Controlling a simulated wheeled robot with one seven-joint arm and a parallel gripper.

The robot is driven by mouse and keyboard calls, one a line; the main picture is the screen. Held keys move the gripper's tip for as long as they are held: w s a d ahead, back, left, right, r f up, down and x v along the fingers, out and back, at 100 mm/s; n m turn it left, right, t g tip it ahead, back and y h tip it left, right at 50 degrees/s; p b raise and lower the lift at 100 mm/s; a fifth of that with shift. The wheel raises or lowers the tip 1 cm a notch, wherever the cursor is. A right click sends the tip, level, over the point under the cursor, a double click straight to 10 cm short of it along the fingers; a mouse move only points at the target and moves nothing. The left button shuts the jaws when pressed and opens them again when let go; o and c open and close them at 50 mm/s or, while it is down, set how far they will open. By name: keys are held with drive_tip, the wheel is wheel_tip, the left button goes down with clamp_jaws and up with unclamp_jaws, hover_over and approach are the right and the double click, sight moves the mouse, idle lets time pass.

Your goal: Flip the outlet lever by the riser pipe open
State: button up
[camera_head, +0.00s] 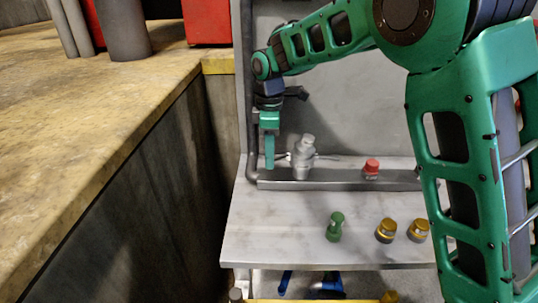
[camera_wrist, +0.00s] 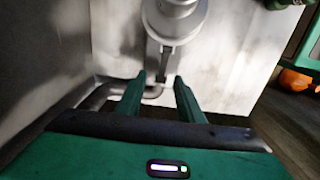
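A silver valve body (camera_head: 303,160) stands on the grey ledge at the back of the bench, with thin levers out to both sides. The left lever (camera_head: 283,156) points toward the dark riser pipe (camera_head: 247,110). In the wrist view the grey cylindrical body (camera_wrist: 176,20) is at the top, and a narrow grey lever (camera_wrist: 163,62) runs from it toward my fingers. My gripper (camera_head: 269,152) points down beside the riser pipe. Its fingers (camera_wrist: 160,92) are apart, with the lever's end ahead of or between them. I cannot tell whether they touch it.
A red-capped fitting (camera_head: 371,168) sits on the ledge to the right. A green knob (camera_head: 335,227) and two yellow knobs (camera_head: 386,231) stand on the bench top (camera_head: 280,225). A large wooden-topped block (camera_head: 90,130) fills the left. A dark pipe bend (camera_wrist: 105,92) lies near my left finger.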

drive_tip(key=shift+f, duration=0.15)
drive_tip(key=shift+c, duration=0.3)
clamp_jaws()
drive_tip(key=shift+d, duration=0.1)
drive_tip(key=shift+d+y, duration=0.1)
drive_tip(key=shift+y, duration=0.2)
drive_tip(key=shift+w+d+r+y, duration=0.15)
drive_tip(key=shift+r+y, duration=0.4)
drive_tip(key=shift+y, duration=0.5)
drive_tip(key=shift+d+r+y, duration=0.15)
drive_tip(key=shift+r+y, duration=0.35)
drive_tip(key=shift+y, duration=0.55)
